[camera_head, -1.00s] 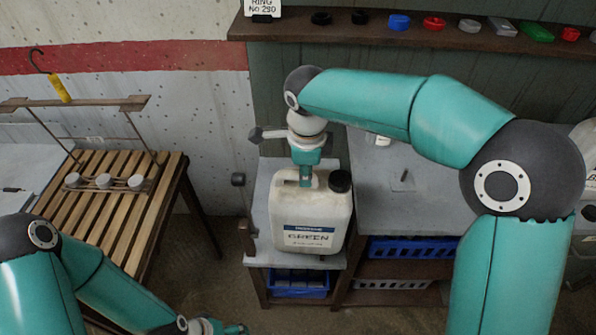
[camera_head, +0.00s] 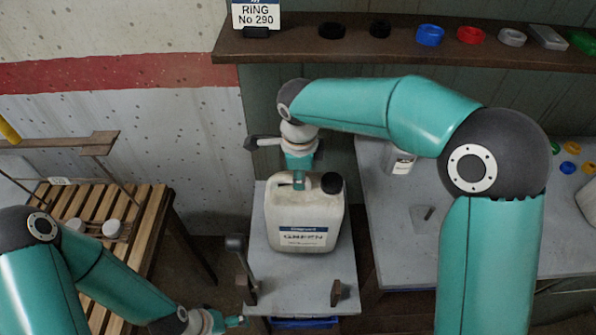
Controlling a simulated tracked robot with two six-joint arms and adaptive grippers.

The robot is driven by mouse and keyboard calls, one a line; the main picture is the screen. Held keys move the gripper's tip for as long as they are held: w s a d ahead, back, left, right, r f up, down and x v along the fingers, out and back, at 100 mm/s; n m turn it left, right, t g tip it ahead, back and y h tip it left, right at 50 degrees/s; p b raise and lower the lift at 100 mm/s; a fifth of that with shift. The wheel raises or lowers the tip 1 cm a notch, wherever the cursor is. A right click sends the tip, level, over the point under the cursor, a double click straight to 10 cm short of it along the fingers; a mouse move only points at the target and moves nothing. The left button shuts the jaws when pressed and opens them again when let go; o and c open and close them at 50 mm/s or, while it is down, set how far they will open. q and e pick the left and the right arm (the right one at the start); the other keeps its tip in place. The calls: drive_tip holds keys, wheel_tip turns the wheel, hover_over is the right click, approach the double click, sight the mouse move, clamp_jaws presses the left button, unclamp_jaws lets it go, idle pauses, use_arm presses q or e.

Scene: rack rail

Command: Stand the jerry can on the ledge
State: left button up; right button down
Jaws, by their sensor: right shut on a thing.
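The jerry can (camera_head: 304,220) is off-white with a black cap and a blue-and-white label reading GREEN. It looks upright, over the back part of a narrow grey ledge (camera_head: 295,287). I cannot tell whether its base touches the ledge. My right gripper (camera_head: 301,181) comes down from above and is shut on the can's handle, beside the cap; the fingertips are partly hidden. My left gripper (camera_head: 236,321) is low in the picture, in front of the ledge and to its left, away from the can. Its fingers are too small to read.
A dark post (camera_head: 236,245) and a small bracket (camera_head: 340,292) stand at the ledge's front sides. A grey worktop (camera_head: 400,245) lies right of it. A slatted bench (camera_head: 150,225) is at left. A brown shelf (camera_head: 280,47) with several small items runs above.

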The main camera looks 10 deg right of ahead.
drive_tip(key=shift+w+a+f+b, duration=0.15)
drive_tip(key=shift+f+b, duration=1)
drive_tip(key=shift+f, duration=0.65)
drive_tip(key=shift+f+b, duration=1.35)
drive_tip(key=shift+f, duration=1.1)
